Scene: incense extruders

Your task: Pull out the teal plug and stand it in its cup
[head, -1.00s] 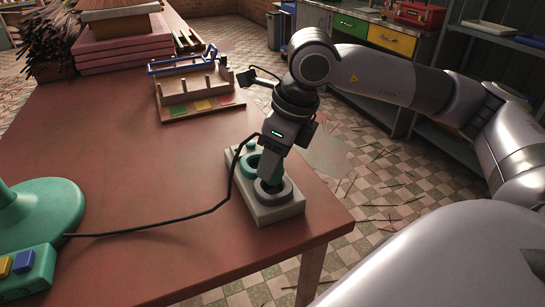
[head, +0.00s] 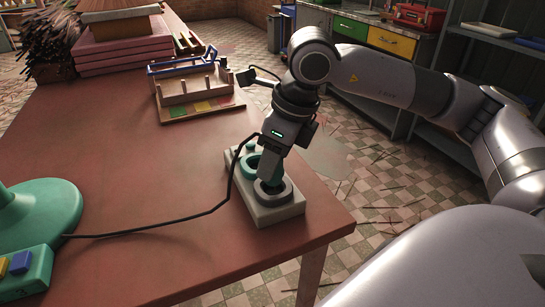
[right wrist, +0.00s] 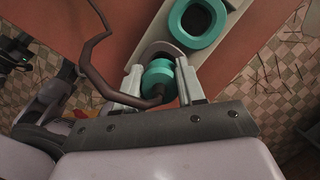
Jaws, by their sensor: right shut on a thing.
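My right gripper (head: 271,178) points down over the near end of a pale block at the table's right edge. In the right wrist view it is shut on the teal plug (right wrist: 157,75), with a finger on each side. A dark cable (right wrist: 98,80) runs from the plug. The plug is at the grey ring (head: 284,194) of the block; I cannot tell how deep it sits. The teal ring-shaped cup (right wrist: 222,22) beside it, on the same block, looks empty.
The cable (head: 200,214) crosses the table to a teal base (head: 45,215) at left, near a teal box with coloured buttons (head: 35,275). A wooden rack (head: 190,85) stands behind the block. The middle of the table (head: 130,170) is clear.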

